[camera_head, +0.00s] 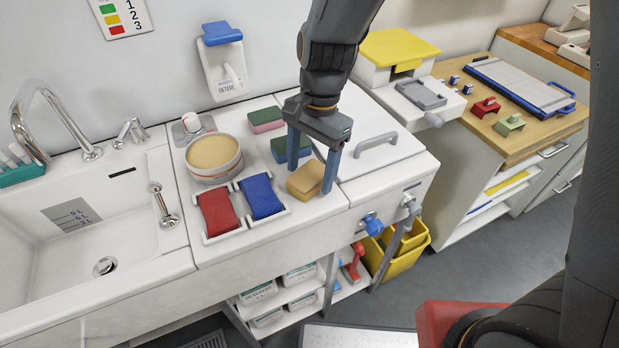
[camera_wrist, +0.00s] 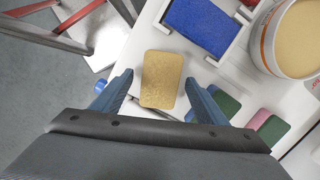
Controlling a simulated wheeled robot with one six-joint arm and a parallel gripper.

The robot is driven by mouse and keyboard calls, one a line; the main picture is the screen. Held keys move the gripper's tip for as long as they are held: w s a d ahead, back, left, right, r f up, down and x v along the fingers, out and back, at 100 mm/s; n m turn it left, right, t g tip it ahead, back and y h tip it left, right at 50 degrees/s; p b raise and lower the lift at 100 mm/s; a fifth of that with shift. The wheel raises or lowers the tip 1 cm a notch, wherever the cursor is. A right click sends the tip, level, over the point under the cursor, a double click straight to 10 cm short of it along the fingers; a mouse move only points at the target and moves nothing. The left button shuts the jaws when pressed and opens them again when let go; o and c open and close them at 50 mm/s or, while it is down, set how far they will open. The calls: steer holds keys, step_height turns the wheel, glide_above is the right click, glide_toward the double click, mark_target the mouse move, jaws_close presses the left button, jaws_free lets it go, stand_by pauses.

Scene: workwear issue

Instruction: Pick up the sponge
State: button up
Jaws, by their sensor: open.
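A tan block-shaped sponge (camera_head: 306,179) lies on the white counter near its front edge. In the wrist view the tan sponge (camera_wrist: 161,79) sits ahead of and between the two blue fingers. My gripper (camera_head: 310,171) points down over it, one finger on each side. In the wrist view my gripper (camera_wrist: 163,92) is open, with gaps showing between the fingers and the sponge. Two other sponge-like blocks lie behind: a green-and-dark one (camera_head: 290,148) close to the left finger and a pink-and-green one (camera_head: 266,120) farther back.
A white tray (camera_head: 246,227) with a red and a blue pad lies left of the sponge. A round tub (camera_head: 213,158) stands behind it. A white lid with a grey handle (camera_head: 377,143) is to the right. The sink (camera_head: 90,225) is at the far left.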

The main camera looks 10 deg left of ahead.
mark_target(311, 174)
steer(key=c, duration=1.2)
steer(key=shift+r, duration=0.1)
step_height(311, 174, up, 10)
steer(key=b, duration=0.2)
steer(key=shift+r, duration=0.2)
steer(key=o, duration=0.4)
steer(key=shift+c, duration=1.3)
steer(key=shift+d, duration=0.1)
